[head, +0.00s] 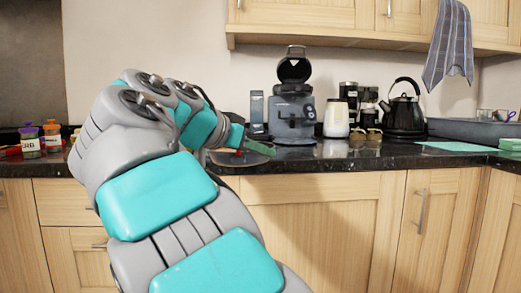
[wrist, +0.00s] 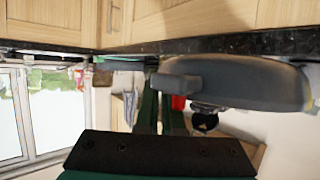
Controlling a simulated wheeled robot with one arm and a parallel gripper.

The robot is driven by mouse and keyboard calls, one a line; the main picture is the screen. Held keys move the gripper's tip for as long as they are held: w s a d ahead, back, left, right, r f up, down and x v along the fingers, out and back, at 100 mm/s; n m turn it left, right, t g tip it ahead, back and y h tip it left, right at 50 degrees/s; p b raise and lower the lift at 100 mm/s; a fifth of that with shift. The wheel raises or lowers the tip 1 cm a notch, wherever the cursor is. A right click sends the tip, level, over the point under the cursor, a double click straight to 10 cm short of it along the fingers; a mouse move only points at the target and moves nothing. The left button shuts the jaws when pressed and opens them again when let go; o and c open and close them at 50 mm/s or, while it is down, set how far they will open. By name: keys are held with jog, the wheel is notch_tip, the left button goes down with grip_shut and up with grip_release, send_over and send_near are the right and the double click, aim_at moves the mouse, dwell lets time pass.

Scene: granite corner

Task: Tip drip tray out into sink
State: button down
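The dark, rounded drip tray (head: 258,147) is at the counter's front edge in the head view, partly hidden by my arm. It fills the right of the wrist view as a grey rounded body (wrist: 255,82) with a short tab at its left end. My gripper (head: 241,146) is beside it. In the wrist view the dark green fingers (wrist: 160,95) are close together at the tab, which overlaps them. I cannot tell whether they clamp it. A grey basin (head: 475,130), apparently the sink, is at the counter's far right. The tray's contents do not show.
A coffee machine (head: 293,112) with its lid up stands behind the tray. A white canister (head: 336,118), jars and a black kettle (head: 404,112) stand to its right. A light green mat (head: 457,146) lies before the basin. Labelled spice jars (head: 52,135) are at left.

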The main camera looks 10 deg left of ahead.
jog(key=shift+w+d+f, duration=0.15)
jog(key=shift+d+f, duration=0.1)
jog(key=shift+f, duration=0.15)
jog(key=shift+w+d+f, duration=0.1)
jog(key=shift+d+f, duration=0.4)
jog(key=shift+f, duration=0.1)
jog(key=w+d+f+n+y, duration=0.1)
jog(key=w+d+f, duration=0.2)
jog(key=d+f, duration=0.5)
jog(key=w+d+f+n+t+y, duration=0.1)
jog(key=w+d+f, duration=0.3)
jog(key=d+f, duration=0.4)
jog(key=w+d+f+n+y, duration=0.1)
jog(key=w+d+f, duration=0.2)
jog(key=d+f, duration=0.5)
notch_tip(320, 180, down, 10)
jog(key=shift+w+r+t+y, duration=0.15)
jog(key=shift+w+t+y, duration=0.15)
jog(key=shift+t, duration=0.1)
jog(key=shift+s+d, duration=0.1)
jog(key=shift+s, duration=0.05)
